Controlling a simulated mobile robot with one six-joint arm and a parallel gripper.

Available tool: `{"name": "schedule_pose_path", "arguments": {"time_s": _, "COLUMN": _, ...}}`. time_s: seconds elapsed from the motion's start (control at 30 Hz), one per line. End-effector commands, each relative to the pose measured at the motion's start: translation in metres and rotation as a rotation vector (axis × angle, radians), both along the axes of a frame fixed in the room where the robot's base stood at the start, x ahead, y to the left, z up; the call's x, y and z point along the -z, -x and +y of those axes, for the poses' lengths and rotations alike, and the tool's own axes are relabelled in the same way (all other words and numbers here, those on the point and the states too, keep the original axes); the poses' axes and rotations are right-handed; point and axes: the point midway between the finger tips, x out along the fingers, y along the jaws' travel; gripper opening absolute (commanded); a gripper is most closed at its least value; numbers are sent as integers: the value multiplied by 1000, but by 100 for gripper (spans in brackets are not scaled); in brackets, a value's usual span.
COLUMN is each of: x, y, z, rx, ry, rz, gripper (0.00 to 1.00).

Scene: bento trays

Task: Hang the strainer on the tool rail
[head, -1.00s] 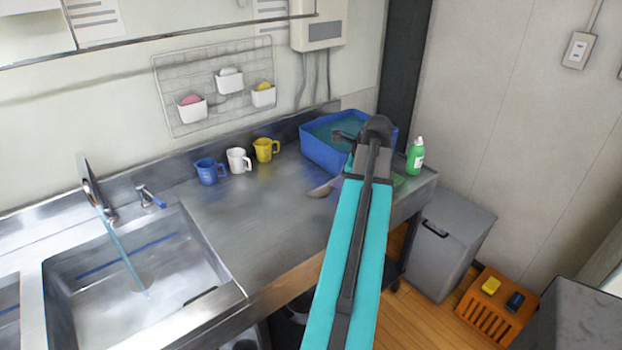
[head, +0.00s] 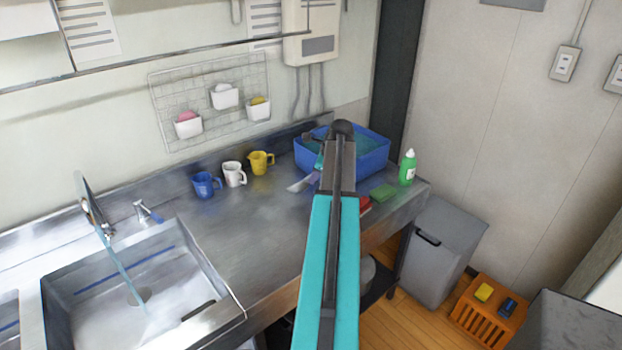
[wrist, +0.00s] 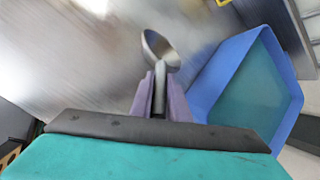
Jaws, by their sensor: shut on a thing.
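My gripper (wrist: 160,88) is shut on the handle of a shiny metal utensil with a round bowl, which I take as the strainer (wrist: 161,50). The bowl sticks out past the fingertips in the wrist view, over the steel counter. I cannot make out mesh in it. In the head view my arm hides most of the gripper and the strainer. A thin dark rail (head: 180,68), apparently the tool rail, runs along the wall at upper left, above the wire grid. My gripper is well below it and to its right.
A blue basin (head: 370,162) of water is close beside my gripper, also in the wrist view (wrist: 212,80). Blue, white and yellow mugs (head: 234,174) stand along the back. A green bottle (head: 407,168) and sponge (head: 384,193) are right. The counter's (head: 240,235) middle is clear.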

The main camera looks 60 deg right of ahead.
Motion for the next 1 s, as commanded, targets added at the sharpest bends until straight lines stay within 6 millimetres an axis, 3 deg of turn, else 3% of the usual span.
{"name": "schedule_pose_path", "arguments": {"time_s": 0.1, "x": -1, "y": -14, "z": -9, "rx": 0, "ry": 1, "rz": 0, "gripper": 0}}
{"name": "schedule_pose_path", "arguments": {"time_s": 0.27, "x": 1, "y": -22, "z": -13, "rx": 0, "ry": 1, "rz": 0, "gripper": 0}}
{"name": "schedule_pose_path", "arguments": {"time_s": 0.7, "x": 4, "y": -22, "z": -13, "rx": 0, "ry": 0, "rz": 0, "gripper": 0}}
{"name": "schedule_pose_path", "arguments": {"time_s": 1.0, "x": 25, "y": -22, "z": -13, "rx": 0, "ry": 0, "rz": 0, "gripper": 0}}
